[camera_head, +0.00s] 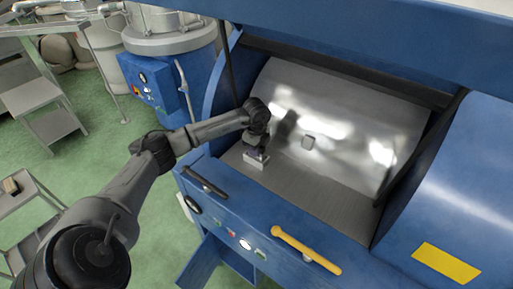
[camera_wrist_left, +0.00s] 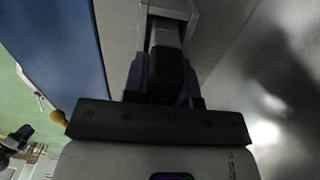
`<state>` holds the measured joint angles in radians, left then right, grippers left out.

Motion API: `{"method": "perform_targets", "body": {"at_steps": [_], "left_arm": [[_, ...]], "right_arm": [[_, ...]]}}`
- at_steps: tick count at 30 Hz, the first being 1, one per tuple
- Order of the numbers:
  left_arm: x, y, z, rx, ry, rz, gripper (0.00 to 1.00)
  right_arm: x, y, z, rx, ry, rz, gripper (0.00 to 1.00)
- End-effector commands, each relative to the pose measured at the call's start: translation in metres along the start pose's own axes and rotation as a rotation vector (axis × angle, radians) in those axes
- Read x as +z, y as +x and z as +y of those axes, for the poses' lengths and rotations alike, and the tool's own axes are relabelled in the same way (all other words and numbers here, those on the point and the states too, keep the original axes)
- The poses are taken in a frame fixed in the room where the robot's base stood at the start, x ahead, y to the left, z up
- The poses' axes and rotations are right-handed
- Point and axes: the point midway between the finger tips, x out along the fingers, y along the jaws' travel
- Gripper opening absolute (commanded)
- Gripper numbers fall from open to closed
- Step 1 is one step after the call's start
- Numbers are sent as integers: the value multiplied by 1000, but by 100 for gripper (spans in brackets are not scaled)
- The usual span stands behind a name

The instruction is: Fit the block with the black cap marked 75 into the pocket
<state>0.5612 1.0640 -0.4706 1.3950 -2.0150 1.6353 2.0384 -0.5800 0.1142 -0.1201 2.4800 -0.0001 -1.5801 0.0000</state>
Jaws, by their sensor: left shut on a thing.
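My left gripper (camera_head: 257,150) is low over the grey ledge inside the blue machine, its fingers pointing down. In the left wrist view the gripper (camera_wrist_left: 168,88) is shut on a block with a black cap (camera_wrist_left: 170,68). No marking on the cap can be read. The block's grey lower part (camera_wrist_left: 165,34) reaches toward a pale, square-edged pocket (camera_wrist_left: 187,10), which also shows under the fingers in the head view (camera_head: 256,162). The block's end lines up with the pocket's opening; I cannot tell how deep it sits. My right gripper is not in view.
A yellow handle (camera_head: 305,250) and a black handle (camera_head: 205,183) are on the blue front. The ledge right of the pocket is clear.

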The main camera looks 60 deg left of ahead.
Motion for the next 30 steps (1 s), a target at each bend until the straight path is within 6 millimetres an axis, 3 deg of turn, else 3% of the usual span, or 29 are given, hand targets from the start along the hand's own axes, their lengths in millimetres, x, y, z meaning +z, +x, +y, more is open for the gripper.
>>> {"method": "perform_targets", "body": {"at_steps": [16,17,25,30], "left_arm": [[0,4,0,-2,0,0,0],[0,4,0,-2,0,0,28],[0,5,0,-1,0,0,54],[0,5,0,0,0,0,55]], "right_arm": [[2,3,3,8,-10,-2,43],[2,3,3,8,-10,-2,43],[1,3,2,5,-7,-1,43],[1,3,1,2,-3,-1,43]]}}
